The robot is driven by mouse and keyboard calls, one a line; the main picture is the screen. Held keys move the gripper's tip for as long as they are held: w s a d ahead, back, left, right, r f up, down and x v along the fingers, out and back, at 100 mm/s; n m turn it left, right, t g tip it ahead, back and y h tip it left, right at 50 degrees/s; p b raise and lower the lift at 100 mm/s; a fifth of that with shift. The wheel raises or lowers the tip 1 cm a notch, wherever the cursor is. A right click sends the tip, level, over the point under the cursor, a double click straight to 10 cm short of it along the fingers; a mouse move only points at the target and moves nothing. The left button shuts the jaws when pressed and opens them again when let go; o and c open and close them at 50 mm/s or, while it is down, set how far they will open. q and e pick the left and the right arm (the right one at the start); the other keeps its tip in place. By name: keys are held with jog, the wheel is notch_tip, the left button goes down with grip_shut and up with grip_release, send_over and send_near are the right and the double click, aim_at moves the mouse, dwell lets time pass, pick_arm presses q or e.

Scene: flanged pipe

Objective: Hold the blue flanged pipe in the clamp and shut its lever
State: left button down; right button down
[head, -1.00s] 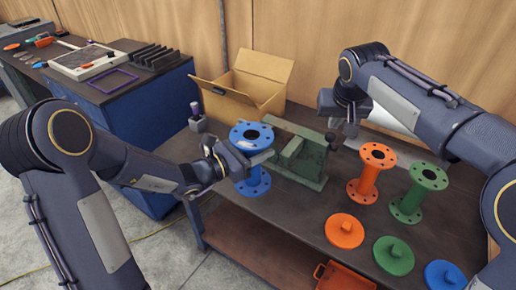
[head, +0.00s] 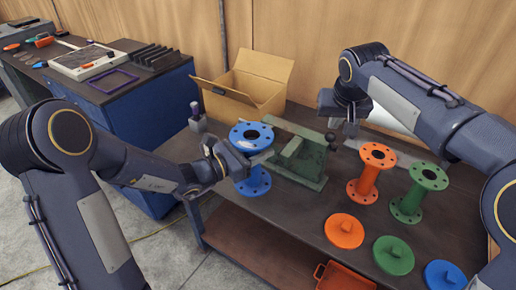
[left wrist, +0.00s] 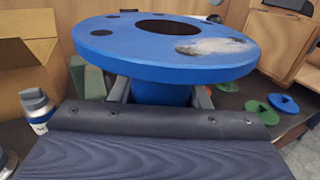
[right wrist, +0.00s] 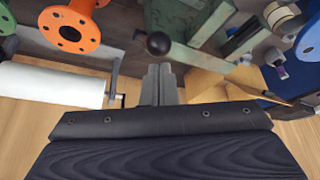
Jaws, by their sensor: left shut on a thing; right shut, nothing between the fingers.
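The blue flanged pipe (head: 250,136) is upright at the left end of the green clamp (head: 303,165). I cannot tell whether it touches the clamp or rests on the table. My left gripper (left wrist: 160,95) is shut on the pipe's neck, just under its top flange (left wrist: 150,66), which has a pale worn patch. My right gripper (head: 348,128) is shut and empty, above the table behind the clamp's right end. In the right wrist view its closed fingers (right wrist: 160,80) are close to the lever's black knob (right wrist: 158,43), apparently apart from it. The clamp's jaws are partly hidden.
An orange flanged pipe (head: 369,172) and a green one (head: 418,190) stand right of the clamp. Orange (head: 344,230), green (head: 393,255) and blue (head: 444,275) discs lie in front.

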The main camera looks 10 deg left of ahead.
pick_arm(q)
jog(key=shift+w+r, duration=0.1)
jog(key=shift+w, duration=0.1)
jog(key=shift+w+d, duration=0.3)
jog(key=shift+w, duration=0.4)
jog(key=shift+w+d, duration=0.25)
jog(key=shift+w, duration=0.45)
jog(key=shift+w+d, duration=0.3)
jog(key=shift+w, duration=0.5)
jog(key=shift+w+d, duration=0.35)
jog(key=shift+w, duration=0.55)
jog(key=shift+w+d, duration=0.3)
jog(key=shift+w, duration=0.65)
jog(key=shift+w+d, duration=0.35)
jog(key=shift+w, duration=0.55)
jog(key=shift+a, duration=0.2)
pick_arm(e)
jog(key=shift+s+f, duration=0.15)
jog(key=shift+f, duration=0.4)
